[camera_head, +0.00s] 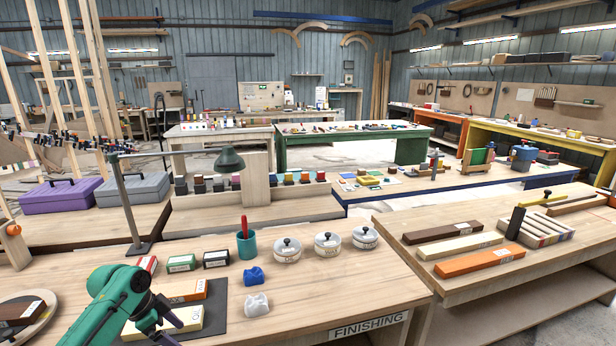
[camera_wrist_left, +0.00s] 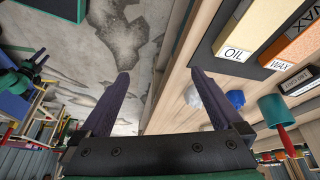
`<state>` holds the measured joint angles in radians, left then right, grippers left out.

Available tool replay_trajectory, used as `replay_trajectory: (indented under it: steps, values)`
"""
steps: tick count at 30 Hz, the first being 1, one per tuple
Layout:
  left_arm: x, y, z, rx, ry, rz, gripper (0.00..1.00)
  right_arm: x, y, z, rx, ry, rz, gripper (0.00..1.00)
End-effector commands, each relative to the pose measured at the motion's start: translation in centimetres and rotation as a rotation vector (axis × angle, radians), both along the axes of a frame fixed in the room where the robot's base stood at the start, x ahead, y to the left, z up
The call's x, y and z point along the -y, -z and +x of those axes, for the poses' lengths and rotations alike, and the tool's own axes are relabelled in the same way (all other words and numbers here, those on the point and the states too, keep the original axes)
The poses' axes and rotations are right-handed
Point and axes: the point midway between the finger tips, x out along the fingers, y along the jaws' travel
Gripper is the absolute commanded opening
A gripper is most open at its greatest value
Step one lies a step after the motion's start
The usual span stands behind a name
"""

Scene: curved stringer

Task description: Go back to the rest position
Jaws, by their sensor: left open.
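My left arm, green with dark fingers, comes in at the lower left of the head view. Its gripper (camera_head: 172,325) is over the finishing bench (camera_head: 330,285), in front of the blocks marked OIL and WAX. In the left wrist view the two fingers (camera_wrist_left: 160,76) stand wide apart with nothing between them. The floor and the bench edge show beyond them.
Near the arm are a cream OIL block (camera_head: 188,322), a dark mat (camera_head: 217,305), a white cloth (camera_head: 256,305), a blue cloth (camera_head: 253,276) and a teal cup (camera_head: 246,245). A lamp (camera_head: 135,200) stands behind. The bench's right front is clear.

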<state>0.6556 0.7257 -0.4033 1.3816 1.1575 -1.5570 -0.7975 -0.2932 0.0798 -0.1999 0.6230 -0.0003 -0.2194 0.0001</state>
Motion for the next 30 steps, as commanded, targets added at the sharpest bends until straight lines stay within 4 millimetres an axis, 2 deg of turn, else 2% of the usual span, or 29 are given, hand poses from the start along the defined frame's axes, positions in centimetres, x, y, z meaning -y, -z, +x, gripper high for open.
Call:
replay_trajectory:
  steps: [1,5,8,11,12,14,15,17,18,20,21,24,27,30]
  values:
    - [-0.1,2.4,-0.1,-0.012,-0.042,-0.002,1.0,0.0,0.5,0.1,0.001,0.0,0.0,0.5]
    - [-0.7,8.3,-0.5,-0.033,-0.181,0.008,1.0,-0.1,1.4,-0.1,-0.001,0.0,0.001,0.5]
    - [-1.3,14.1,-1.7,-0.054,-0.303,0.028,1.0,0.0,2.2,-0.6,-0.008,0.0,0.0,0.5]
    - [-2.0,21.7,-4.6,-0.082,-0.445,0.064,1.0,0.0,3.3,-0.9,-0.013,0.0,0.0,0.5]
    - [-2.2,25.2,-6.4,-0.096,-0.502,0.084,1.0,0.0,3.8,-0.9,-0.013,0.0,0.0,0.5]
    - [-2.4,30.0,-9.4,-0.113,-0.581,0.116,1.0,0.0,4.5,-0.9,-0.013,0.0,0.0,0.5]
    - [-2.5,33.0,-11.8,-0.121,-0.625,0.139,1.0,0.0,4.9,-0.9,-0.013,0.0,0.0,0.5]
    - [-2.3,37.2,-15.6,-0.134,-0.68,0.173,1.0,0.0,5.6,-0.8,-0.012,0.0,0.0,0.5]
    - [-2.1,39.7,-18.4,-0.144,-0.708,0.193,1.0,0.0,6.0,-0.8,-0.012,0.0,0.0,0.5]
    - [-1.4,43.2,-22.9,-0.159,-0.741,0.218,1.0,0.0,6.6,-0.8,-0.012,0.0,0.0,0.5]
    - [-0.8,45.3,-26.1,-0.17,-0.758,0.232,1.0,0.0,7.0,-0.8,-0.012,0.0,0.0,0.5]
    - [1.4,49.2,-33.7,-0.198,-0.78,0.248,1.0,0.0,8.0,-0.8,-0.012,0.0,0.0,0.5]
    - [3.5,51.2,-39.6,-0.224,-0.786,0.243,1.0,0.0,8.5,-0.8,-0.012,0.0,-0.001,0.5]
    - [4.8,51.8,-42.6,-0.235,-0.786,0.233,1.0,0.0,8.7,-0.8,-0.011,0.0,0.0,0.5]
